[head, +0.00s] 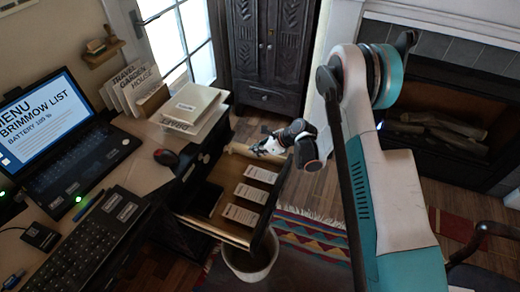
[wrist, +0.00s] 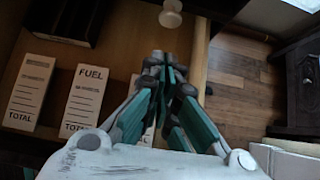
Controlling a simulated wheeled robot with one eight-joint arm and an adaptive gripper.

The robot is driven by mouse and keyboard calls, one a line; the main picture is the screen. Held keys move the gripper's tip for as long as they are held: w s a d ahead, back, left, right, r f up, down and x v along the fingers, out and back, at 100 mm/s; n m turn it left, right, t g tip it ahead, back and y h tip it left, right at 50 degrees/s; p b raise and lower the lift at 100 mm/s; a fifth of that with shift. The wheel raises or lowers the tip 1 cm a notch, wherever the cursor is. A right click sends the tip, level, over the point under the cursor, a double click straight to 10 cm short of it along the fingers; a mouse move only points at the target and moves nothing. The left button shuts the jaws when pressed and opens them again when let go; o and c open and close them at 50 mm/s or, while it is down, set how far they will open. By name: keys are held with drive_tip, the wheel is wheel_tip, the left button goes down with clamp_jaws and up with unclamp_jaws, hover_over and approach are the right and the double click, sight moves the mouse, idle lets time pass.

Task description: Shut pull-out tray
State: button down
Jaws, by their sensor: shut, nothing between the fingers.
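The pull-out tray (head: 213,229) stands out from the desk, open, with a wooden inside and a dark front panel (head: 266,214). Several white printed cards (head: 251,194) lie in it. My gripper (head: 266,149) is at the tray's far side, close to its far wall. In the wrist view my gripper (wrist: 164,62) is shut and empty over the tray's wooden floor (wrist: 112,50), beside the pale side wall (wrist: 200,62). A card marked FUEL (wrist: 84,100) lies to its left. Whether the fingers touch the tray is unclear.
The desk holds a laptop (head: 62,135), a mouse (head: 166,157) and books (head: 194,103). A pale bin (head: 249,266) stands under the tray's front. A dark cabinet (head: 264,50) is behind, a fireplace (head: 445,110) at right. A patterned rug (head: 310,232) covers some floor.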

sight(224, 150)
drive_tip(key=b+x, duration=0.1)
drive_tip(key=x, duration=0.4)
drive_tip(key=shift+a+f+b, duration=0.15)
drive_tip(key=shift+f+b, duration=0.15)
drive_tip(key=shift+b, duration=0.1)
drive_tip(key=shift+w+a+r+b, duration=0.1)
drive_tip(key=shift+w+a+b, duration=0.15)
drive_tip(key=shift+a, duration=0.4)
drive_tip(key=shift+w+a+b, duration=0.2)
drive_tip(key=shift+w+a, duration=0.05)
drive_tip(key=shift+a, duration=0.35)
drive_tip(key=shift+w+a+r+b, duration=0.1)
drive_tip(key=shift+w+a+b, duration=0.2)
drive_tip(key=shift+a, duration=0.35)
drive_tip(key=a, duration=0.1)
drive_tip(key=w+a, duration=0.1)
drive_tip(key=a, duration=0.1)
drive_tip(key=w+a, duration=0.1)
drive_tip(key=a, duration=0.1)
drive_tip(key=shift+d, duration=0.1)
